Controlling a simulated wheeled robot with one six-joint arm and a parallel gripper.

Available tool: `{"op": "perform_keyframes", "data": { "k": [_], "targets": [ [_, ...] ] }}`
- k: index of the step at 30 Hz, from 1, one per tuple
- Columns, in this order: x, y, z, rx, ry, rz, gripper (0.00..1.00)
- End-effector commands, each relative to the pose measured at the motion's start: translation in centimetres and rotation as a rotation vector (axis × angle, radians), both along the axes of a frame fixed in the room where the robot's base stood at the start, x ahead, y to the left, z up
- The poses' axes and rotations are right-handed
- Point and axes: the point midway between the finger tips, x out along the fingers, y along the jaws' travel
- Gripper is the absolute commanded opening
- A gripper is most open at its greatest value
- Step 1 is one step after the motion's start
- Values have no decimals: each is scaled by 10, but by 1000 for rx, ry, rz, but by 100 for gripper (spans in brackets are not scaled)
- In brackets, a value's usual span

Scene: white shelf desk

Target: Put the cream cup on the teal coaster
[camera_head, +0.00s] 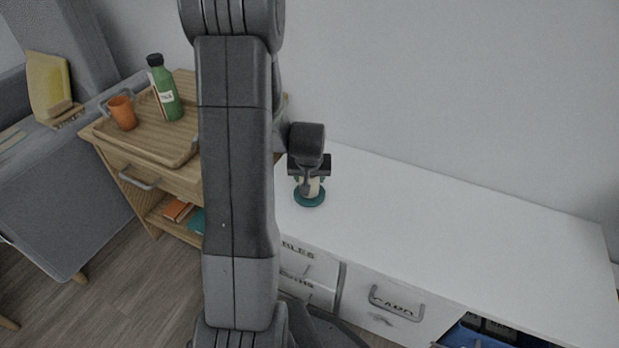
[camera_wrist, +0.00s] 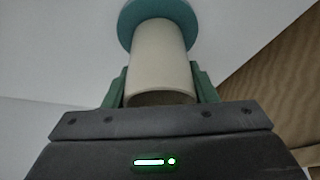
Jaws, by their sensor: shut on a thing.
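The cream cup (camera_wrist: 158,62) is between the two green fingers of my gripper (camera_wrist: 158,88), which is shut on it. In the head view the cup (camera_head: 313,187) shows only in part below my gripper (camera_head: 309,183). The teal coaster (camera_wrist: 128,20) is at the far end of the cup in the wrist view. In the head view the coaster (camera_head: 309,200) lies on the white desk top, right under the cup. The cup looks upright over the coaster. I cannot tell whether its base touches the coaster.
The white desk top (camera_head: 450,225) is clear to the right. A wooden cart to the left carries a tray (camera_head: 150,143) with an orange cup (camera_head: 123,113) and a green bottle (camera_head: 165,92). A grey wall stands behind the desk. My arm hides part of the cart.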

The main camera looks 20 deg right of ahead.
Motion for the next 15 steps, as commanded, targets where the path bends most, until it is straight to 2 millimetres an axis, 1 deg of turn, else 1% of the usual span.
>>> {"op": "perform_keyframes", "data": {
  "k": [2, 6, 7, 9, 10, 15],
  "targets": [
    [0, 0, 1, 0, -1, 0, 25],
    [0, 0, -4, 0, 0, 0, 25],
    [0, 0, -3, 0, 0, 0, 55],
    [0, 0, -2, 0, 0, 0, 69],
    [0, 0, -2, 0, 0, 0, 73],
    [0, 0, -2, 0, 0, 0, 73]
  ]
}}
